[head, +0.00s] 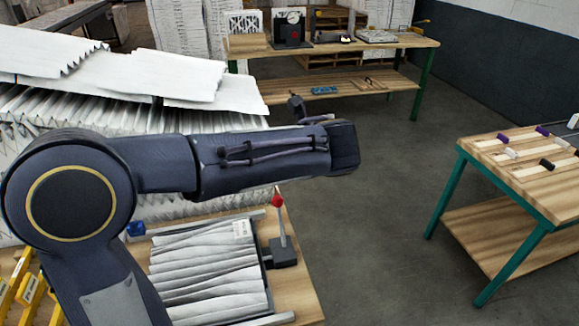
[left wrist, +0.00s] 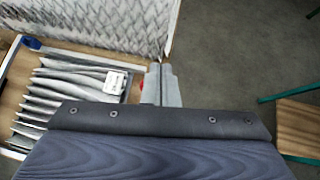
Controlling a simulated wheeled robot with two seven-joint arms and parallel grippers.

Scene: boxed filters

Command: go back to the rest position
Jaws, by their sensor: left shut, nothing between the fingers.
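My left arm (head: 265,160) reaches across the head view from the left, its forearm nearly level. My left gripper (left wrist: 161,72) shows in the left wrist view with its two grey fingers together and nothing between them. It appears above the filter bench area, beside a box of pleated filters (head: 205,275), which also shows in the left wrist view (left wrist: 65,85). In the head view I cannot make out the fingertips. My right gripper is in neither view.
A tall stack of white pleated filters (head: 130,75) stands behind my arm. A red-topped post (head: 281,225) rises beside the box. A table with small tools (head: 515,165) is at right; a workbench (head: 340,45) stands at the back. Grey floor (head: 380,225) lies open between them.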

